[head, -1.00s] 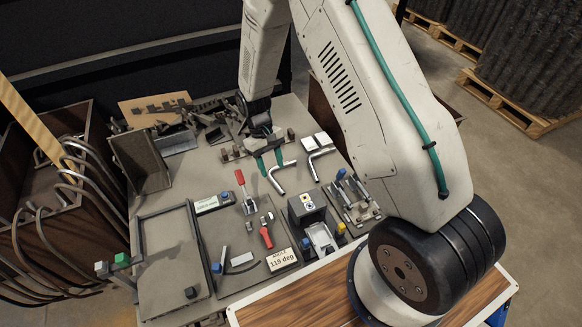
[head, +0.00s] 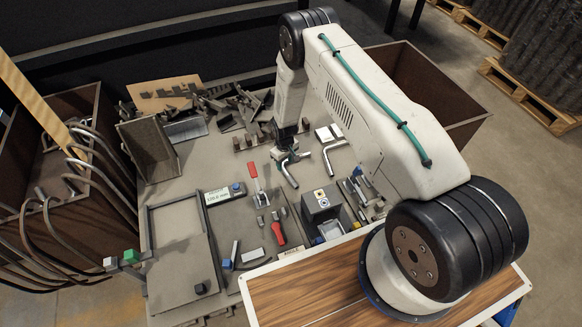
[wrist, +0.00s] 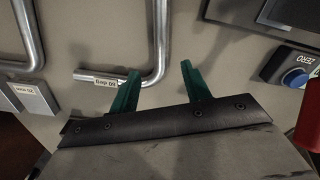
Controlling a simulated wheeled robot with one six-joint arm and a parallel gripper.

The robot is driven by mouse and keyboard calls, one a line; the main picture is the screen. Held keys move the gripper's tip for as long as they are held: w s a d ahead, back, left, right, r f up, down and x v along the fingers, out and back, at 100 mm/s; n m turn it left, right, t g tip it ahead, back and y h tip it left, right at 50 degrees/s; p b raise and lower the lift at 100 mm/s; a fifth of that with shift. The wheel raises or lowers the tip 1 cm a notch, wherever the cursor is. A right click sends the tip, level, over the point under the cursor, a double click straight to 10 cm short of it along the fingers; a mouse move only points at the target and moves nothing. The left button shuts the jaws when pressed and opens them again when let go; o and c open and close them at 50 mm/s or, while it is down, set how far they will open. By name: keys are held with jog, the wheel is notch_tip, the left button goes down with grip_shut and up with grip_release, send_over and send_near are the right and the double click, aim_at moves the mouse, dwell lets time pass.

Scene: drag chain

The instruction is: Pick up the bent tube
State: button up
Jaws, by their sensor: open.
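A bent grey metal tube (wrist: 161,35) lies on the bench in the wrist view. Its long leg runs up the picture, and its short leg turns left past a small tag that appears to read 60 deg. It also shows in the head view (head: 289,177), just below my gripper. My gripper (wrist: 160,68) is open, with two green fingers. No grip on the tube shows. A second bent tube (wrist: 30,30) lies to the left; it also shows in the head view (head: 331,156).
A grey box (head: 322,207) and a red-handled clamp (head: 256,183) stand nearby on the bench. A display with a blue button (wrist: 295,79) is right of my gripper in the wrist view. Scrap pieces (head: 232,105) lie at the back. An empty framed tray (head: 180,250) is at left.

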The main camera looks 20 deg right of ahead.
aim_at(285, 171)
jog(key=f, duration=0.4)
jog(key=shift+s+f, duration=0.25)
jog(key=shift+f, duration=0.1)
jog(key=shift+a, duration=0.1)
grip_shut()
